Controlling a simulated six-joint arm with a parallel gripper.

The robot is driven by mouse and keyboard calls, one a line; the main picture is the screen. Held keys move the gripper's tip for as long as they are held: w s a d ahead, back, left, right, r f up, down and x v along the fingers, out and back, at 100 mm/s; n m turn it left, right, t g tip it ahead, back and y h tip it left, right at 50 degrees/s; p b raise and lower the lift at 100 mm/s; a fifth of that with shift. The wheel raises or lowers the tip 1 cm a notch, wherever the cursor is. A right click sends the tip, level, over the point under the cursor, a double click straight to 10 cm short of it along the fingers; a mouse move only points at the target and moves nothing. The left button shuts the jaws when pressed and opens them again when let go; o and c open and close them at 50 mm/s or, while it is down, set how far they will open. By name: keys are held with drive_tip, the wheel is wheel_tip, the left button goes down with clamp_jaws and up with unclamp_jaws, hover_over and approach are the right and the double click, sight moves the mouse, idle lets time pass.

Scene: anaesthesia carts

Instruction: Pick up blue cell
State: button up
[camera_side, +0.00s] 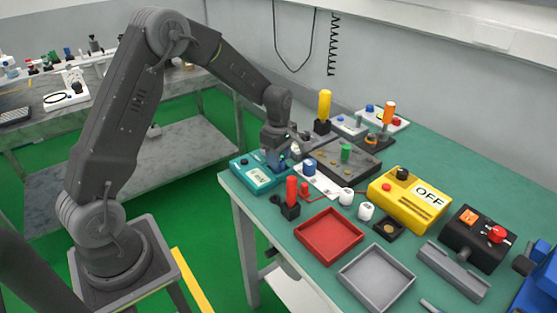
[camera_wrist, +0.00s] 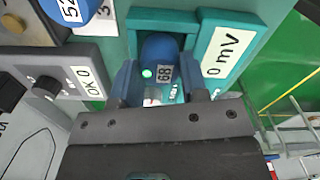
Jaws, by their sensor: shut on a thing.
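A blue cell (camera_wrist: 160,52) with a white number label stands between the fingers of my gripper (camera_wrist: 157,82) in the wrist view. The fingers are shut on its sides. It is at the recess of a teal meter (camera_wrist: 245,22), whose display reads "0 mV". I cannot tell whether the cell still touches the meter. A green light glows by the cell. In the side view my gripper (camera_side: 277,162) is low at the teal meter (camera_side: 257,178) and largely hides the held cell. Another blue cell (camera_side: 310,167) stands to the right; it also shows in the wrist view (camera_wrist: 70,8), labelled "52".
A grey box with a knob (camera_wrist: 65,70) is left of the meter. A red-handled tool (camera_side: 291,195) stands close by.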

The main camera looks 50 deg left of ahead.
wheel_tip(320, 180, up, 3)
drive_tip(key=s+a+r, duration=0.7)
drive_tip(key=a, duration=0.2)
drive_tip(key=w+d+f+m, duration=0.2)
drive_tip(key=w+d+m, duration=0.2)
drive_tip(key=d+m, duration=0.2)
drive_tip(key=w+d+f+m, duration=0.3)
drive_tip(key=w+d+m, duration=0.2)
drive_tip(key=d, duration=0.3)
drive_tip(key=w+d+f+m, duration=0.2)
drive_tip(key=w+d+m, duration=0.3)
drive_tip(key=d+m, duration=0.2)
drive_tip(key=shift+w+d+f, duration=0.1)
drive_tip(key=shift+d+f, duration=0.05)
drive_tip(key=shift+d, duration=0.3)
drive_tip(key=shift+d+f, duration=0.1)
drive_tip(key=shift+f, duration=2)
drive_tip(key=shift+f, duration=0.1)
